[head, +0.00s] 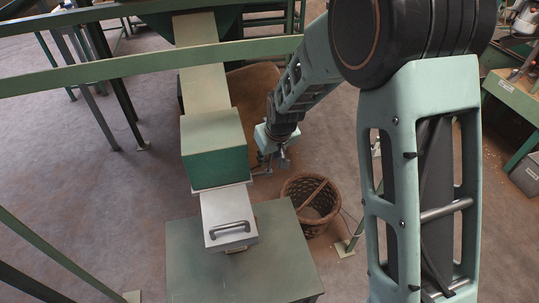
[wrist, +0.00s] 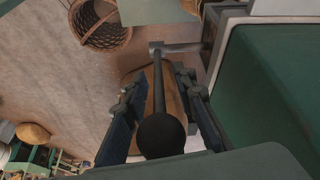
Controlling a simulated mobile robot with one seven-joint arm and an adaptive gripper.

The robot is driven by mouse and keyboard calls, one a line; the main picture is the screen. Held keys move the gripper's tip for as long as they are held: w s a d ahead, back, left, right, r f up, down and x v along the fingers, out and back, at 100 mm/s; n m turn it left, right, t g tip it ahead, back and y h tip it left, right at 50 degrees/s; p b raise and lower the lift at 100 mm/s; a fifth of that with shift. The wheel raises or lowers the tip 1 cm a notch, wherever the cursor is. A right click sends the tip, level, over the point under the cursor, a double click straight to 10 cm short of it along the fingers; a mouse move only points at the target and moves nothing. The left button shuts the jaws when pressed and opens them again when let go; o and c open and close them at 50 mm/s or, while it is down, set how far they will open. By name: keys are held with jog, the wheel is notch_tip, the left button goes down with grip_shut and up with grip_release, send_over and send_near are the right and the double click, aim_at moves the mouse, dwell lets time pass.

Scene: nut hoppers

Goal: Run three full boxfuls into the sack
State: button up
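A green box (head: 214,145) sits at the lower end of a sloping chute (head: 204,88). A pale metal slide or drawer (head: 227,205) with a dark bar handle (head: 230,228) sticks out at its front. A brown sack (head: 252,88) stands behind my arm, partly hidden; brown sacking also shows below the fingers in the wrist view (wrist: 173,97). My gripper (head: 272,158) is at the right side of the green box. In the wrist view my gripper (wrist: 160,92) is open, its fingers on either side of a dark lever (wrist: 158,85) with a black ball knob (wrist: 161,136). Gaps show beside the lever.
A wicker basket (head: 311,203) stands on the floor right of a green cabinet or table (head: 190,265). A green rail (head: 130,68) crosses above the chute. Green posts stand at the left, and a workbench (head: 515,100) at the right. Floor at the left is open.

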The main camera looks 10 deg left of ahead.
dwell(0.3)
grip_shut()
jog(key=shift+f, duration=0.1)
